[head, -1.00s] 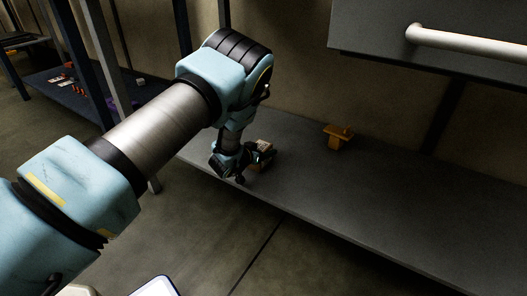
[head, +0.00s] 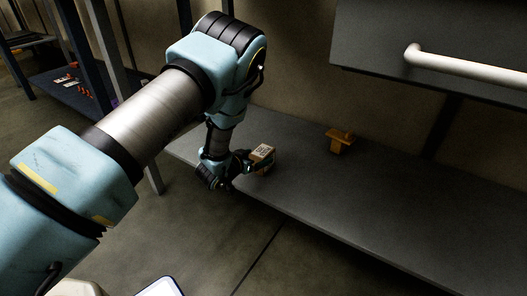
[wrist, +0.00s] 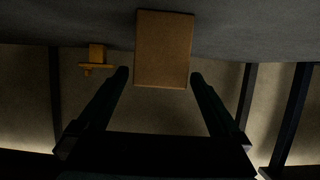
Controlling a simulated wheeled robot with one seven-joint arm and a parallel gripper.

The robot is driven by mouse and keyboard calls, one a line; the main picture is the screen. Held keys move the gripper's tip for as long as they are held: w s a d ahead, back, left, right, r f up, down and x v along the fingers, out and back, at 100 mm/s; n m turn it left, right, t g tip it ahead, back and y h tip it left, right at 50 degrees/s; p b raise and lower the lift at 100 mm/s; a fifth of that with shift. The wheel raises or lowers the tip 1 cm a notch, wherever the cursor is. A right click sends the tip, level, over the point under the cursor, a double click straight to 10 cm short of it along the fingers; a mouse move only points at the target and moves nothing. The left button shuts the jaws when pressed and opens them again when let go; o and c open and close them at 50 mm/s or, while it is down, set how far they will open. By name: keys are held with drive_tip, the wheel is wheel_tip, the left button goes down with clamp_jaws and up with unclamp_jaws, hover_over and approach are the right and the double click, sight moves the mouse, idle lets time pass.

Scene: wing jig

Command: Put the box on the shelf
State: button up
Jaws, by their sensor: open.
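A small brown cardboard box (head: 263,156) with a printed label on top stands on the grey shelf (head: 360,205), near its left end. In the wrist view the box (wrist: 163,50) appears beyond the fingertips, centred between them. My gripper (head: 247,163) is at the left of the box, above the shelf's front edge. In the wrist view my gripper (wrist: 160,76) has its two dark fingers spread apart with nothing held between them. Whether the fingertips touch the box is unclear.
An orange-yellow bracket-like object (head: 340,141) stands on the shelf right of the box. A dark cabinet with a white bar handle (head: 465,63) overhangs at the upper right. Dark posts and a blue rack (head: 75,92) stand at the left. The shelf's right part is clear.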

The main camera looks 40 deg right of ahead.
drive_tip(key=p+v, duration=0.1)
drive_tip(key=v, duration=0.4)
drive_tip(key=w+a+r+n+t+y, duration=0.2)
drive_tip(key=w+a+r+n+t, duration=0.15)
drive_tip(key=w+a, duration=0.35)
drive_tip(key=w+a+r+n+y, duration=0.3)
drive_tip(key=w+a+r+y, duration=0.15)
drive_tip(key=a, duration=0.55)
drive_tip(key=w+a+r+n+y, duration=0.25)
drive_tip(key=w+a+r, duration=0.2)
drive_tip(key=a, duration=0.55)
drive_tip(key=s+a+r+n+g+y, duration=0.2)
drive_tip(key=s+a+r, duration=0.3)
drive_tip(key=s+a, duration=0.3)
drive_tip(key=s+a+r+n+g+y, duration=0.1)
drive_tip(key=s+a+r, duration=0.4)
drive_tip(key=a, duration=0.9)
drive_tip(key=s+n+g, duration=0.1)
drive_tip(key=s+g, duration=0.1)
drive_tip(key=s, duration=0.1)
drive_tip(key=shift+s+a+n+y, duration=0.15)
drive_tip(key=shift+s+n+y, duration=0.15)
drive_tip(key=shift+n+y, duration=0.1)
